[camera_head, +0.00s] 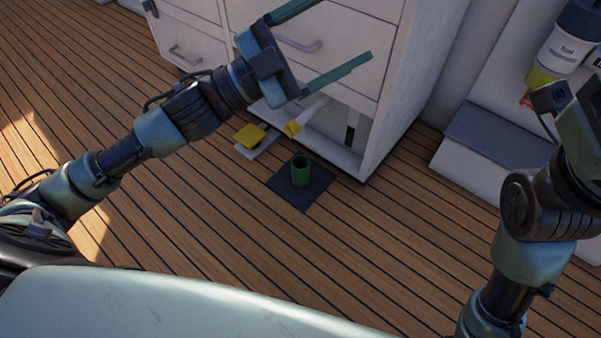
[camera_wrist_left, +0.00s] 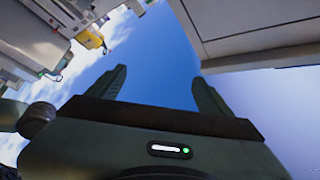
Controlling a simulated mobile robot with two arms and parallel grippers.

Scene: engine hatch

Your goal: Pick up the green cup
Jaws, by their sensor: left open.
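The green cup (camera_head: 300,170) stands upright on a dark square mat (camera_head: 316,190) on the wooden floor, in front of the white cabinet. My left gripper (camera_head: 345,38) is open and empty, with its two green fingers spread. It is raised in front of the cabinet drawers, above and apart from the cup. In the left wrist view the open fingers (camera_wrist_left: 160,88) point at blue background, and the cup does not show there. My right arm is at the right of the head view; its gripper is cut off by the frame edge and its fingers cannot be made out.
The white cabinet (camera_head: 385,75) has drawers and an open lower compartment. A yellow block-like item (camera_head: 250,135) and a yellow-tipped white item (camera_head: 291,129) lie by its base. A grey-topped step (camera_head: 490,140) stands right. Floor left and right of the mat is clear.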

